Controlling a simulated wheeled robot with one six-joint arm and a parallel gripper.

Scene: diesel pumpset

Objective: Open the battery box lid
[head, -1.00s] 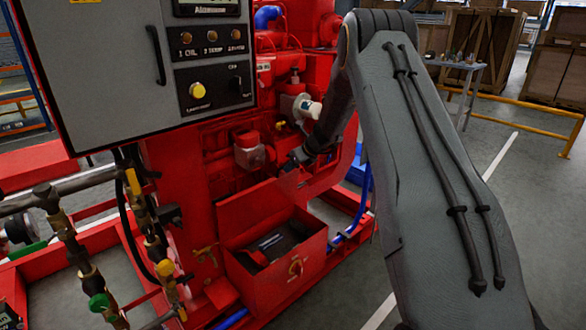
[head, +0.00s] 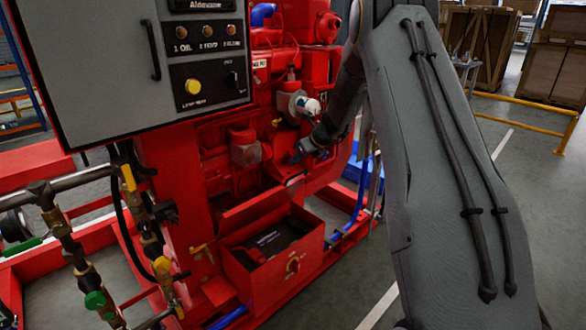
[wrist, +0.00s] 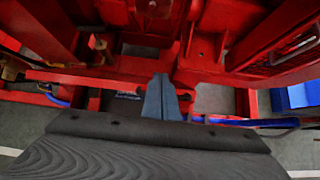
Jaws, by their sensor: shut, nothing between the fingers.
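The red lid (head: 262,207) stands raised along the back edge of the box and shows as a narrow slanted band. My gripper (head: 298,154) is above and behind the lid, by the red engine, apart from the lid as far as I can see. In the wrist view its blue-grey fingers (wrist: 162,97) are together and hold nothing.
A grey control panel (head: 150,75) overhangs at the upper left. Pipes and valves (head: 75,255) stand left of the box. The red engine (head: 235,165) is close behind. Open floor (head: 350,285) lies right of the box.

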